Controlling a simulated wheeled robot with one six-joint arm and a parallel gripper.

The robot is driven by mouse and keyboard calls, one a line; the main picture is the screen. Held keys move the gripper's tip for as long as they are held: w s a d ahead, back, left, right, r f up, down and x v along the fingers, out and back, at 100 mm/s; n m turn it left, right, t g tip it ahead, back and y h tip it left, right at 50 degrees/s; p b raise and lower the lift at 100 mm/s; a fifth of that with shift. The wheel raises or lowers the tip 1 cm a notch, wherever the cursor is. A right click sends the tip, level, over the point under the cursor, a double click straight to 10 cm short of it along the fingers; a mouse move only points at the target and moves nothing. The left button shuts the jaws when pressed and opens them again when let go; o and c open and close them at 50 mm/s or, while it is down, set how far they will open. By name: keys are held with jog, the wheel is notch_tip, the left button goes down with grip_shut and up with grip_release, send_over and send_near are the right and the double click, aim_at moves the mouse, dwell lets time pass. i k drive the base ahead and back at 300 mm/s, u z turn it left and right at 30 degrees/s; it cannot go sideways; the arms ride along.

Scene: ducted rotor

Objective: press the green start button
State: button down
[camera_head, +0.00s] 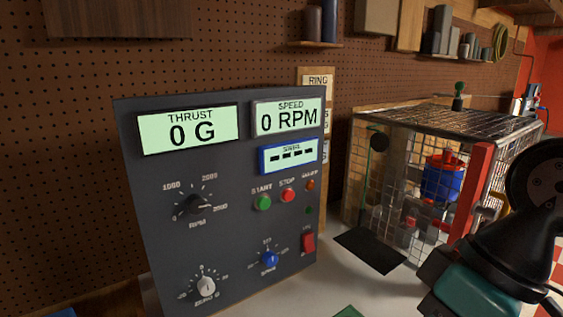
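The green start button (264,202) sits on the front of a dark grey control panel (150,240), under the label START. It looks round and raised; I cannot tell whether it is pressed in. The red stop button (288,196) is just right of it. The thrust display (190,130) reads 0 G and the speed display (288,118) reads 0 RPM. A small blue-framed display (289,156) shows only dashes. Dark and teal parts of my arm fill the lower right, apart from the button in the picture. My gripper's fingertips do not show.
The panel also carries a black RPM knob (192,205), a grey zero knob (206,286), a blue knob (269,259) and a red switch (308,243). A wire-mesh cage (460,118) with a red-and-blue device (441,180) stands right. A black mat (369,250) lies before it.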

aim_at(263, 202)
jog(key=u, duration=0.55)
jog(key=k, duration=1.3)
jog(key=u, duration=1.2)
jog(key=i, duration=1.4)
jog(key=z, duration=0.75)
